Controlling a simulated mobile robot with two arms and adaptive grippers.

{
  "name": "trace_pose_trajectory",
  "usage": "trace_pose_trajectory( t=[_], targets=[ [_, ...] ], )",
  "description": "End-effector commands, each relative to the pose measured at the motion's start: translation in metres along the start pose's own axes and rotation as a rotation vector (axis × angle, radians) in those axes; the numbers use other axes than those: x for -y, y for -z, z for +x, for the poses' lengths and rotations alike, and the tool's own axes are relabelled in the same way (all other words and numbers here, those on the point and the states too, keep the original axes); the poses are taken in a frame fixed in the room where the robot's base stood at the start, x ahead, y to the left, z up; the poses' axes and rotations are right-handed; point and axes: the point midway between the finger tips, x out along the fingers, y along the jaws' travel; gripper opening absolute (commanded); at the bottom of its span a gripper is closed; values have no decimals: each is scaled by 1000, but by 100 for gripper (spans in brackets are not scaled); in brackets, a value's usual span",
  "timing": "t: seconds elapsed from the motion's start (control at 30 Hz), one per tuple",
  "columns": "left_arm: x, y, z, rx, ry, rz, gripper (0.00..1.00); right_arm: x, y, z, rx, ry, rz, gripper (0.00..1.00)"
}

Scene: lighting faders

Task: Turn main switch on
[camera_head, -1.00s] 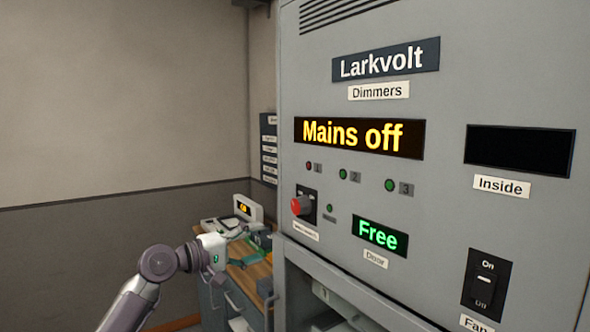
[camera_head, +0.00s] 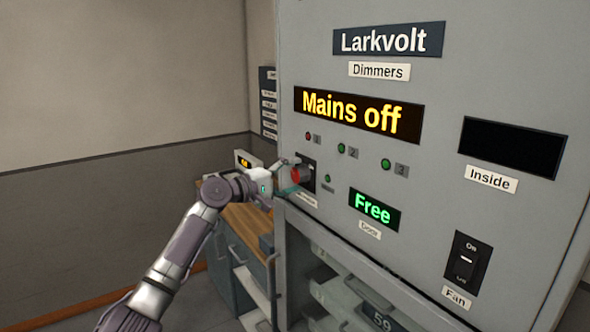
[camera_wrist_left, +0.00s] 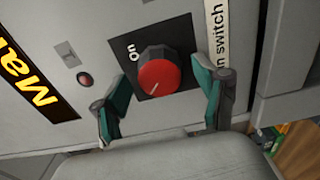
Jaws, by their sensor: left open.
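The main switch is a red rotary knob (camera_wrist_left: 159,76) on a dark plate, with "On" printed beside it and a label reading "n switch" to its right in the left wrist view. It shows partly in the head view (camera_head: 296,175). Its white pointer line aims toward the lower left in the wrist view, away from "On". My left gripper (camera_wrist_left: 162,98) is open, with one teal-padded finger on each side of the knob. The cabinet display (camera_head: 346,115) reads "Mains off". My right gripper is not in view.
The grey dimmer cabinet (camera_head: 420,90) fills the right side. It carries a green "Free" door display (camera_head: 373,209) and a fan rocker switch (camera_head: 467,262). A wooden-topped bench (camera_head: 240,228) stands left of the cabinet, beneath my left arm.

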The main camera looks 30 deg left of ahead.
Motion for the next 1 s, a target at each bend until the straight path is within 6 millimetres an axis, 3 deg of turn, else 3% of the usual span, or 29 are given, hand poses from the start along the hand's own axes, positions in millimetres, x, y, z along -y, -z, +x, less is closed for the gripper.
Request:
trace_pose_trajectory(
  t=[0.4, 0.77, 1.0],
  targets=[
    [0, 0, 8, 0, 1, 1, 71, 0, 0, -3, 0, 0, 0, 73],
    [0, 0, 8, 0, 1, 1, 12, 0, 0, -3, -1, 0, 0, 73],
    [2, 0, 8, 0, 1, 24, 12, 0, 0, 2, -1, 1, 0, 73]
  ],
)
